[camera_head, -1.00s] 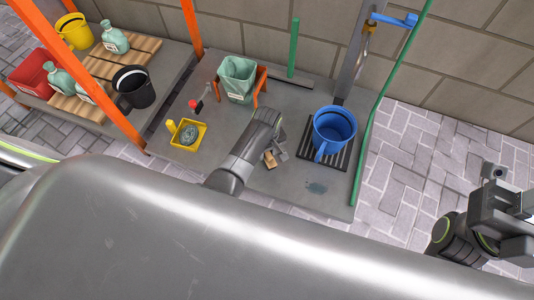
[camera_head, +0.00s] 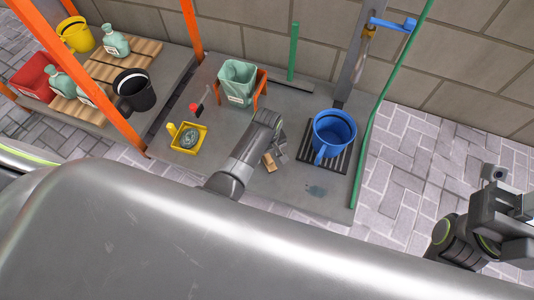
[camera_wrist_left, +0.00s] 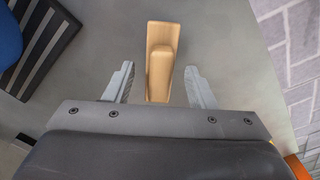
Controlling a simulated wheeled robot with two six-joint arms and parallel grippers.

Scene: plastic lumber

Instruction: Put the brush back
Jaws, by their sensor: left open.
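The brush, a light wooden block with a raised grip (camera_wrist_left: 162,55), lies on the grey bench top; it also shows in the head view (camera_head: 269,161). No bristles are visible. My left gripper (camera_head: 281,150) is low over the bench beside the brush. In the left wrist view its two fingers (camera_wrist_left: 159,82) are open, one on each side of the brush's near end, with gaps to both sides. My right gripper (camera_head: 518,212) is at the right edge of the head view, away from the bench, and its jaws are not clear.
A blue bucket (camera_head: 334,131) stands on a black slatted mat (camera_head: 308,150) just right of the left gripper. A yellow tray (camera_head: 181,146) with a grey-green round item lies to the left. A green bin (camera_head: 238,80) stands behind. A green post (camera_head: 366,150) edges the bench's right side.

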